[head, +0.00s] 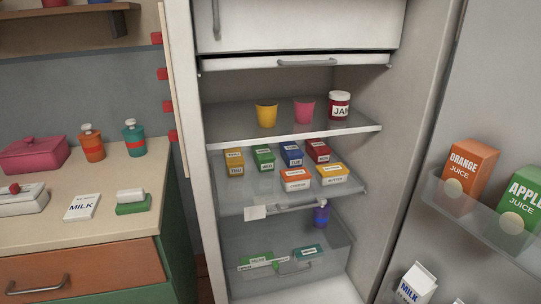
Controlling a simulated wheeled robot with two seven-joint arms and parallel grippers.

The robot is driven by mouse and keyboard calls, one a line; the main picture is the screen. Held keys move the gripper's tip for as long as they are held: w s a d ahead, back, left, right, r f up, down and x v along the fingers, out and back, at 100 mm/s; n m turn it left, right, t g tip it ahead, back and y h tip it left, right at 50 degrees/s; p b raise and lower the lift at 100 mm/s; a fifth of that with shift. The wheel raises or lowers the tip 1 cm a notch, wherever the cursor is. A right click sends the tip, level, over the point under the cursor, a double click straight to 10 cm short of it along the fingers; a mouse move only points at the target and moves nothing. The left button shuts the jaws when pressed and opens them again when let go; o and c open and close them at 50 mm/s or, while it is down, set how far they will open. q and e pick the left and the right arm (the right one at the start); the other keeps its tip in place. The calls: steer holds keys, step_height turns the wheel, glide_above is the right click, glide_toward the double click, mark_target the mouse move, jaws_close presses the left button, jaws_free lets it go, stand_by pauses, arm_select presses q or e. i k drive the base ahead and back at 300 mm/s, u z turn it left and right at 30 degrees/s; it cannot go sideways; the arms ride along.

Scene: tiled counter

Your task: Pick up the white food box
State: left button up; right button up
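Neither of my grippers is in view. Several things could be the white food box, and I cannot tell which it is. A white carton marked MILK (82,207) lies flat on the counter at left. A white container with a red knob (20,199) sits at the counter's left edge, partly cut off. A small green box with a white top (132,202) sits right of the milk carton. Another white MILK carton (416,283) stands in the lower fridge door. Inside the fridge, an orange box with a white label (295,179) and a yellow one (332,174) sit at the middle shelf's front.
The fridge (372,190) stands open. Its upper shelf holds a yellow cup (266,115), a pink cup (304,111) and a jam jar (339,106). Juice cartons (470,170) stand in the door. A pink lidded dish (34,155) and two bottles (92,143) stand at the counter's back.

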mark_target(32, 198)
steer(key=u, duration=1.65)
steer(key=k, duration=0.55)
steer(key=u, duration=1.25)
steer(key=i, duration=1.6)
steer(key=z, duration=0.5)
